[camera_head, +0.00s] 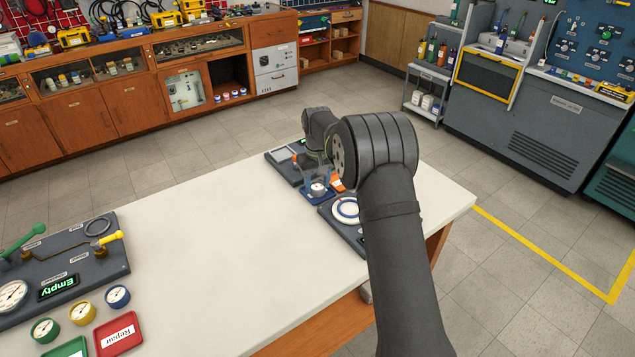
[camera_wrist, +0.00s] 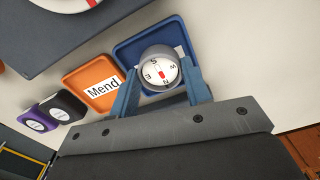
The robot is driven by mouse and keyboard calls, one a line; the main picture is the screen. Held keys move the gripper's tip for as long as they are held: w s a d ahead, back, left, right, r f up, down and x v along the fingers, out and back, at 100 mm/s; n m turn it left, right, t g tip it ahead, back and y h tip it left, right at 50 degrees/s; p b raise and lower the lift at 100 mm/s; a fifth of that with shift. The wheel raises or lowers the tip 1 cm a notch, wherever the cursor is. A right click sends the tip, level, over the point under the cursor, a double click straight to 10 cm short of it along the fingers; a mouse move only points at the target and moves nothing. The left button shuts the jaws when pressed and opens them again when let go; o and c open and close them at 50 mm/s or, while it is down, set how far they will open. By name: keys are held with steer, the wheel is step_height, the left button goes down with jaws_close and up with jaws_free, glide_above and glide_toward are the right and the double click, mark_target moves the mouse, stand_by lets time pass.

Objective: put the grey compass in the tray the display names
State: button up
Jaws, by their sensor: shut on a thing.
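The grey compass (camera_wrist: 159,69) has a white dial with letters and a red needle. My gripper (camera_wrist: 160,88) is shut on it, with a blue finger on each side. In the head view the compass (camera_head: 318,188) is low between my gripper's blue fingers (camera_head: 318,172). A blue tray (camera_wrist: 124,53) lies beneath the compass, its white label mostly hidden. I cannot tell whether the compass touches its floor. An orange tray (camera_wrist: 81,76) labelled "Mend" lies beside it. A display (camera_head: 57,286) on the left bench panel reads "Empty".
A dark panel with a white ring (camera_head: 346,210) stands close to my gripper. Two small dark gauges (camera_wrist: 62,106) lie by the orange tray. The table's middle is clear.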

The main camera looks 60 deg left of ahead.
mark_target(317, 185)
steer(key=shift+f, duration=0.15)
steer(key=o, duration=1.1)
step_height(317, 185, up, 12)
steer(key=shift+r, duration=0.2)
